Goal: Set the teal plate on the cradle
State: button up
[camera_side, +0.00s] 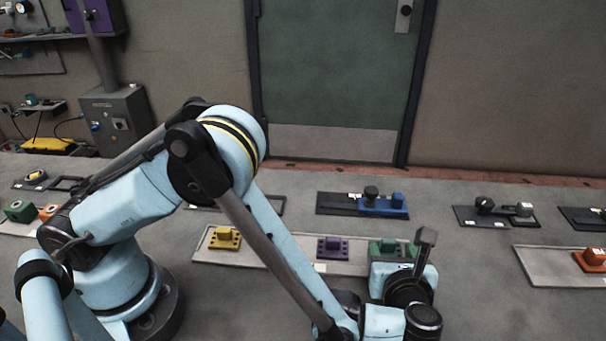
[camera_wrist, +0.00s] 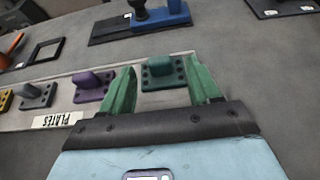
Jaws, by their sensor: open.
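The teal plate (camera_wrist: 162,72), a dark green-teal block with a raised grip and holes, sits on the pale tray marked PLATES (camera_wrist: 62,119). In the side view the teal plate (camera_side: 388,248) is partly hidden by my wrist. My gripper (camera_wrist: 160,85) is open, its two green fingers apart on either side of the plate's outline in the wrist view. I cannot tell whether they touch it. A blue block (camera_wrist: 174,14) and a black knob stand on a dark base behind the tray. I cannot tell for sure which fixture is the cradle.
A purple plate (camera_wrist: 93,87), a grey plate (camera_wrist: 38,94) and a yellow plate (camera_side: 224,239) share the tray, left of the teal one. A black open frame (camera_wrist: 46,50) lies behind. Another dark fixture (camera_side: 496,213) stands to the right. Bare grey table separates the tray from the fixtures.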

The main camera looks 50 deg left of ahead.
jog(key=shift+w+a+f, duration=0.3)
jog(key=shift+w+a, duration=0.15)
jog(key=shift+w, duration=0.05)
jog(key=shift+c, duration=0.4)
grip_shut()
jog(key=shift+r, duration=0.2)
